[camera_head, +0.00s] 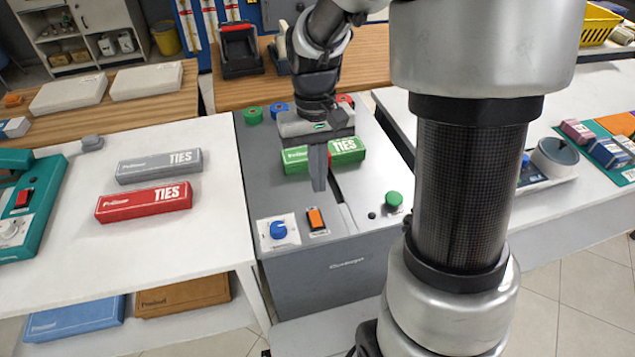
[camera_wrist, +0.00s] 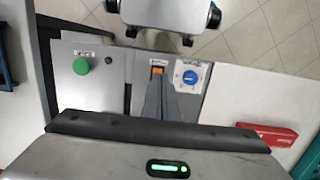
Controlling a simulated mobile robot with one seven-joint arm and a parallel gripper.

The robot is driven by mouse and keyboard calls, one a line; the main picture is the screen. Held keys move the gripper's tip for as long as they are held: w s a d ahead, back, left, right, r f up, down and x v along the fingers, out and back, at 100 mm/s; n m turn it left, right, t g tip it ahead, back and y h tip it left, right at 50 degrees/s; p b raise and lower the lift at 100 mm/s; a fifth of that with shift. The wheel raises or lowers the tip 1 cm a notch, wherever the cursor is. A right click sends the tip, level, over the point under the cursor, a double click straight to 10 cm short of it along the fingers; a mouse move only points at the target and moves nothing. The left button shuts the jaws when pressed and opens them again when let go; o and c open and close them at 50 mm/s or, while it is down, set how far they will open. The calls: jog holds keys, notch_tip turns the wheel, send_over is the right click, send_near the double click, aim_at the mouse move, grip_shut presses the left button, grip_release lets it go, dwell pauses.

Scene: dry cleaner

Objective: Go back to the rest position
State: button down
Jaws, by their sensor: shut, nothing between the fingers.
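My gripper (camera_head: 318,168) points down over the grey machine (camera_head: 330,262), with its fingers closed together and empty. In the wrist view, my shut fingers (camera_wrist: 160,92) reach toward the orange switch (camera_wrist: 157,71). The switch is also seen in the head view (camera_head: 316,219), just below and in front of the fingertips. I cannot tell whether the fingertips touch anything. A green ties box (camera_head: 348,150) lies on the machine behind the fingers, partly hidden by my gripper.
A blue knob (camera_head: 279,230) and a green button (camera_head: 394,199) stand on the machine's front part. A red ties box (camera_head: 144,202) and a grey ties box (camera_head: 158,166) lie on the white table at left. A black stand (camera_head: 240,50) is behind.

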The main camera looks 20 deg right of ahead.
jog(key=shift+r, duration=0.1)
dwell(0.4)
jog(key=s+r+t+p, duration=0.2)
jog(key=s+r+p, duration=0.2)
jog(key=r, duration=0.5)
jog(key=s+r+t+p, duration=0.2)
jog(key=s+r+p, duration=0.2)
jog(key=r, duration=0.4)
jog(key=s+r+t+p, duration=0.3)
jog(key=s+r+p, duration=0.1)
jog(key=r, duration=0.5)
jog(key=shift+s+r, duration=0.25)
jog(key=shift+r, duration=0.1)
